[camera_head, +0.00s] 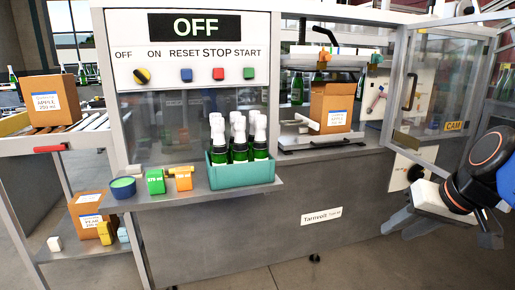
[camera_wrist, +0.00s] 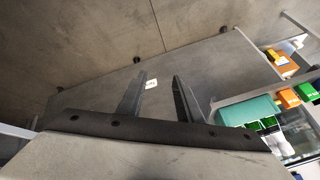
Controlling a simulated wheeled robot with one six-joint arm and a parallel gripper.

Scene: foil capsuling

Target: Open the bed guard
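The bed guard (camera_head: 446,124) is a clear panel in a grey frame at the right of the machine in the head view. It carries a dark upright handle (camera_head: 410,92) near its left side and a yellow CAM label (camera_head: 454,126) low down. I cannot tell how far it stands from its closed position. My gripper (camera_head: 405,226) is below the guard, apart from the handle, at the right. In the wrist view my gripper (camera_wrist: 160,78) has its two fingers spread with nothing between them. The guard and handle are not clear in the wrist view.
The control panel (camera_head: 195,60) reads OFF. A box (camera_head: 330,106) stands on the bed. A teal crate (camera_head: 240,176) of bottles, a blue bowl (camera_head: 123,187) and green and orange blocks (camera_head: 155,181) sit on the front shelf. The floor before the machine is clear.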

